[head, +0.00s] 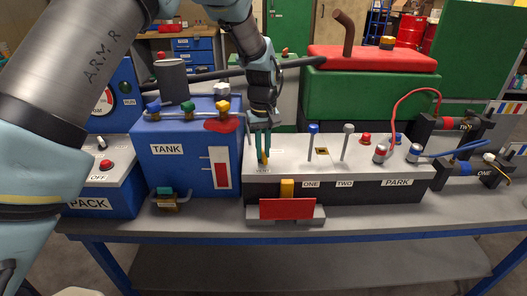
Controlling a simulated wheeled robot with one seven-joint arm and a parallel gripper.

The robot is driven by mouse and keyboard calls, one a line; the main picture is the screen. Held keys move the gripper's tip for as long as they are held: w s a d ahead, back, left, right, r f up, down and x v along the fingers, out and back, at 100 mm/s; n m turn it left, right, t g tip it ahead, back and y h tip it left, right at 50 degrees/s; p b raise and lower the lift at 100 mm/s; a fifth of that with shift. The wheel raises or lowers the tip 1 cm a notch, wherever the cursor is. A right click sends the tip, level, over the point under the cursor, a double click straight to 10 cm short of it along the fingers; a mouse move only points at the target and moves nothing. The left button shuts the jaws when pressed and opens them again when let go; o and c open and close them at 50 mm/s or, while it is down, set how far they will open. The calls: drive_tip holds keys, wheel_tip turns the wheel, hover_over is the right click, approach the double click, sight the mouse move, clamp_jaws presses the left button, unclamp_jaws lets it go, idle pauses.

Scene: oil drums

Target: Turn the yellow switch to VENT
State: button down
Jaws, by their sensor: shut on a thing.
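The yellow switch (265,157) stands at the left end of the long box's grey top in the head view. My gripper (263,155) comes down from above and is shut on it. The fingers cover much of the switch, so its exact angle is hard to tell. A small label, seemingly VENT (263,170), is on the top just in front of the switch. The long box (350,190) bears the labels ONE, TWO and PARK on its front.
The blue TANK box (180,165) with coloured valves stands close left of my gripper. A blue-topped lever (312,140) and a grey-topped lever (346,142) rise to the right. A red plate (287,208) stands in front. The green and red machine (370,80) is behind.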

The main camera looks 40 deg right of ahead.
drive_tip(key=shift+m, duration=1.3)
drive_tip(key=c, duration=0.9)
unclamp_jaws()
drive_tip(key=shift+a, duration=0.1)
drive_tip(key=shift+r, duration=0.1)
wheel_tip(320, 180, up, 11)
drive_tip(key=b, duration=0.3)
drive_tip(key=shift+f, duration=0.2)
